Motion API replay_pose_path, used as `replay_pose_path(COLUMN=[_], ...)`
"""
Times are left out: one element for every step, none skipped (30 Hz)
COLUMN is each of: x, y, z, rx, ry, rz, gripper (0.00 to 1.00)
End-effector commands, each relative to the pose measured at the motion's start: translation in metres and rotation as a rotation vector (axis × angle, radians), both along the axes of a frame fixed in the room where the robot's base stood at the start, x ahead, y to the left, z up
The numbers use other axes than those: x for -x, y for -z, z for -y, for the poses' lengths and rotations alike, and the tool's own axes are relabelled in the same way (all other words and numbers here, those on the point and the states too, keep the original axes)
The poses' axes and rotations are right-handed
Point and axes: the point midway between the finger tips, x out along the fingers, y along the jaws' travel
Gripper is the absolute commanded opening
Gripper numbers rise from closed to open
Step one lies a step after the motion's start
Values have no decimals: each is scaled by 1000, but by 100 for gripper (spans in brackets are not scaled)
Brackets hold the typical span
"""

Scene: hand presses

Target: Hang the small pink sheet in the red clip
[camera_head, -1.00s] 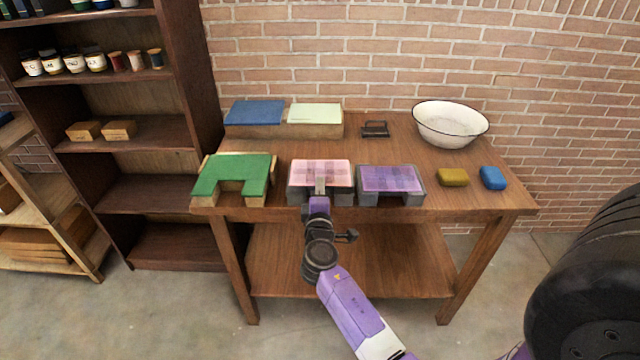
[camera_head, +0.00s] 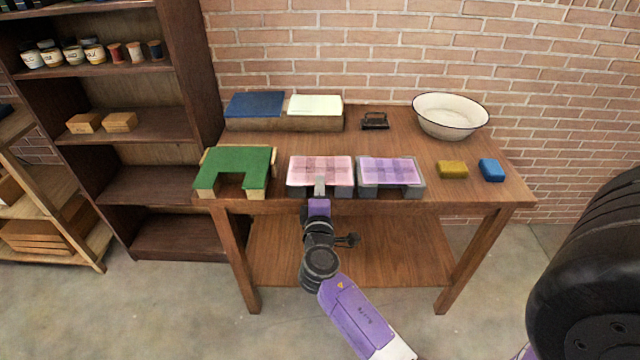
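The small pink sheet (camera_head: 320,166) is checked in lighter and darker pink and lies flat on a grey stand at the front of the table. My gripper (camera_head: 320,184) reaches in from below, with its tip at the sheet's front edge. The fingers are too small to tell whether they are open or shut on the edge. No red clip shows in this view.
A purple checked sheet (camera_head: 391,171) lies on a grey stand close on the right. A green piece (camera_head: 237,169) on wooden blocks stands left. Behind are a blue pad (camera_head: 255,104), a pale pad (camera_head: 315,104), a black tool (camera_head: 374,121) and a white bowl (camera_head: 450,116). Yellow (camera_head: 452,169) and blue (camera_head: 491,170) blocks sit right.

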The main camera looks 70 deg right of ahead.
Motion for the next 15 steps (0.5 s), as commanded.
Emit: replay_pose_path(x=[1, 3, 4, 5, 7, 9, 10, 11, 13, 14, 15, 17, 18, 19, 21], y=[1, 2, 2, 2, 2, 2, 2, 2, 2, 2, 2, 2, 2, 2, 2], z=[-5, -8, -13, -16, -18, -22, -25, -28, -32, -35, -38, -43, -46, -48, -52], rx=[-1, -1, -1, -1, -1, -2, -2, -1, -1, -1, -1, -1, -1, -1, -1], ry=[-2, -3, -4, -4, -3, -3, -3, -3, -3, -2, -3, -4, -4, -3, -2], rz=[-1, -2, -2, 0, 0, -1, -1, 0, 0, -1, -1, -1, -1, -1, -1], gripper=[0, 0, 0, 0, 0, 0, 0, 0, 0, 0, 0, 0, 0, 0, 0])
